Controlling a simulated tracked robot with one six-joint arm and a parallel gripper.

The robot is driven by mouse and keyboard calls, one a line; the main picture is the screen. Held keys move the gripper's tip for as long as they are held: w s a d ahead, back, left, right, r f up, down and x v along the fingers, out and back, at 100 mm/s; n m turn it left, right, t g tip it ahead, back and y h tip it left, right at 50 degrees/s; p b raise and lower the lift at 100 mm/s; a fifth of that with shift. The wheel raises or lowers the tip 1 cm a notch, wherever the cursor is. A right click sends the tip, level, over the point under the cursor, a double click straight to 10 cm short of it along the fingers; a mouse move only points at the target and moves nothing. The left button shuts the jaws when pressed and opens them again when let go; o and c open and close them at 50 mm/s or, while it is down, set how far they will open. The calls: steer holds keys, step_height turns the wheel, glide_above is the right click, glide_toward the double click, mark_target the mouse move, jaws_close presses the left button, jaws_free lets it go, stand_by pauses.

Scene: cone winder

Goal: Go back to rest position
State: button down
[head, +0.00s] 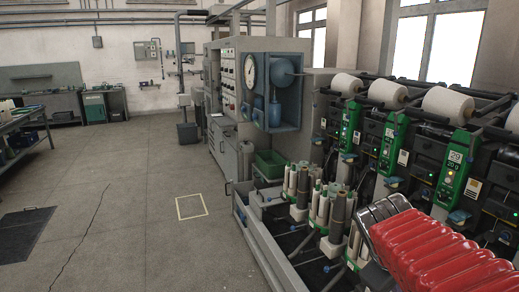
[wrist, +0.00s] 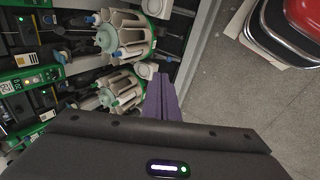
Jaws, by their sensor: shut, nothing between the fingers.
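My gripper (wrist: 161,79) shows in the wrist view as two purple fingers pressed together, shut with nothing between them. It is over the winder's front edge, beside two round bobbin magazines (wrist: 122,36). I cannot tell whether the fingertips touch anything. The gripper is not visible in the head view. The cone winder (head: 400,150) fills the right side of the head view, with white yarn cones (head: 447,106) on top and green control units (head: 457,170) along its front.
A long grey trough wall (head: 262,247) runs along the winder's front. A green crate (head: 269,164) sits near a grey cabinet (head: 228,90) with a gauge. A yellow-outlined square (head: 191,207) marks the floor. The floor at left is open, with a workbench (head: 30,125) beyond.

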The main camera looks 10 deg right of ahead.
steer(key=s+a+m+t+y, duration=0.1)
steer(key=s+a+y, duration=0.1)
steer(key=a, duration=0.8)
steer(key=s+a+f+m+t+y, duration=0.1)
steer(key=s+a+m+t+y, duration=0.1)
steer(key=a, duration=0.8)
steer(key=shift+s+a+f+m+y, duration=0.15)
steer(key=shift+s+a+m+y, duration=0.15)
steer(key=shift+s+y, duration=0.45)
steer(key=shift+d, duration=0.1)
